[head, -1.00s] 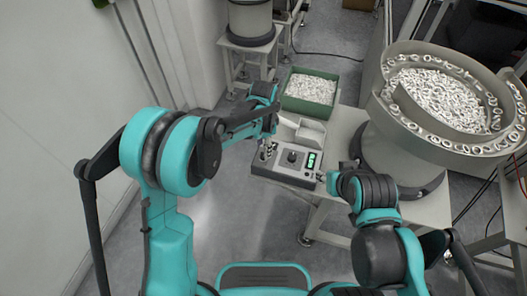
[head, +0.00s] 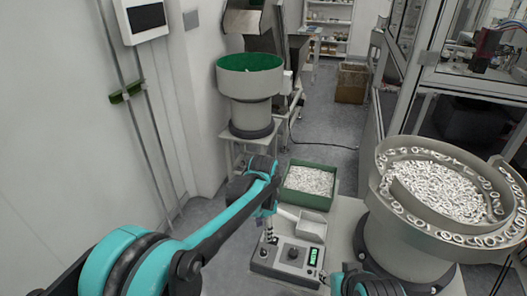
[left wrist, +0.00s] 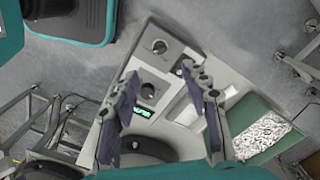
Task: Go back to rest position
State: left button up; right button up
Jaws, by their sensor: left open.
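My left gripper (head: 268,228) hangs over the left end of the grey control box (head: 288,256) in the head view. In the left wrist view, its two dark fingers (left wrist: 165,112) are spread apart with nothing between them. The control box, with its knobs and green display, lies beyond them (left wrist: 150,85). My right gripper (head: 337,284) is at the bottom edge of the head view, by the box's right end; its fingers are too small and cut off to read.
A green bin of white parts (head: 309,191) stands behind the box, with a pale tray (head: 312,226) between. A large bowl feeder (head: 385,205) stands on the right. A green-lined feeder (head: 250,90) stands at the back left. Floor is clear left of the table.

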pick_arm(q)
jog(key=s+a+r+n+t, duration=0.5)
jog(key=s+a+r+n, duration=0.3)
jog(key=s+a, duration=0.45)
jog(key=s+a+f+n+t, duration=0.2)
jog(key=s+a+n, duration=0.2)
jog(key=s+a, duration=0.1)
jog(key=shift+s+n, duration=0.4)
jog(key=shift+s, duration=0.5)
